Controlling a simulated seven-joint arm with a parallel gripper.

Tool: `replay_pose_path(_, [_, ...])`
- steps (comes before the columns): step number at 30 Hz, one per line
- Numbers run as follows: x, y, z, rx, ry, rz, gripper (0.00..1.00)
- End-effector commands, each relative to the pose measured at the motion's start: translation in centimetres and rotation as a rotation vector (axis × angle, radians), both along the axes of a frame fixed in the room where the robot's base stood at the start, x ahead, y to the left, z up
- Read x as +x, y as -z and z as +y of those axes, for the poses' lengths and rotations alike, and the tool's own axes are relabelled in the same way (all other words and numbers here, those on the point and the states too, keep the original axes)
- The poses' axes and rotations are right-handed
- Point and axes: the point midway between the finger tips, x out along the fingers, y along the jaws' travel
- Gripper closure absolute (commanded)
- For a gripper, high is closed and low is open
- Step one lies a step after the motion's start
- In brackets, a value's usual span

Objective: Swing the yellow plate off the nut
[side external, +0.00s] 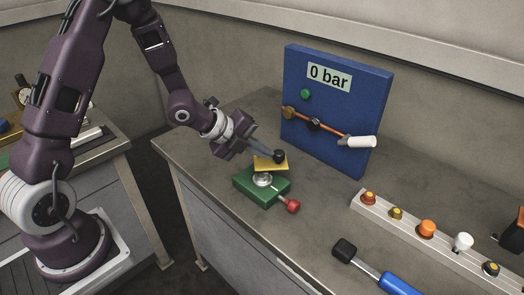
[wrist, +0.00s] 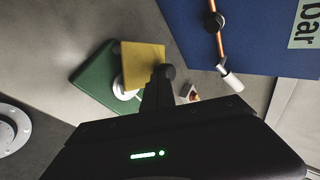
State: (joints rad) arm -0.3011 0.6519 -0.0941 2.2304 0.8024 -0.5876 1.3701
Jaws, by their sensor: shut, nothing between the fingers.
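A red-knobbed lever (side external: 292,206) sticks out from the green block. A blue panel (side external: 335,110) reading "0 bar", with a copper pipe and white handle (side external: 361,142), stands behind. A rail with several coloured knobs (side external: 427,229) and a blue-handled tool (side external: 398,284) lie to the right.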

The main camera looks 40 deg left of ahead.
Motion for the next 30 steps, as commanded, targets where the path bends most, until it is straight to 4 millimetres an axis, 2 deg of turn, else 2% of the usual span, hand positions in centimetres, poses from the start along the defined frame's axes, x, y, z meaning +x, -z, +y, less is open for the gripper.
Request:
replay_pose_path(11, [0.4, 0.0, -0.3, 0.001, -0.076, -0.001, 1.00])
replay_pose_path(18, [1.1, 0.0, -0.7, 0.002, -0.218, -0.001, 1.00])
replay_pose_path(24, [1.9, 0.0, -0.8, 0.001, -0.238, -0.001, 1.00])
replay_pose_path(30, [2.5, 0.0, -1.0, 0.002, -0.500, -0.002, 1.00])
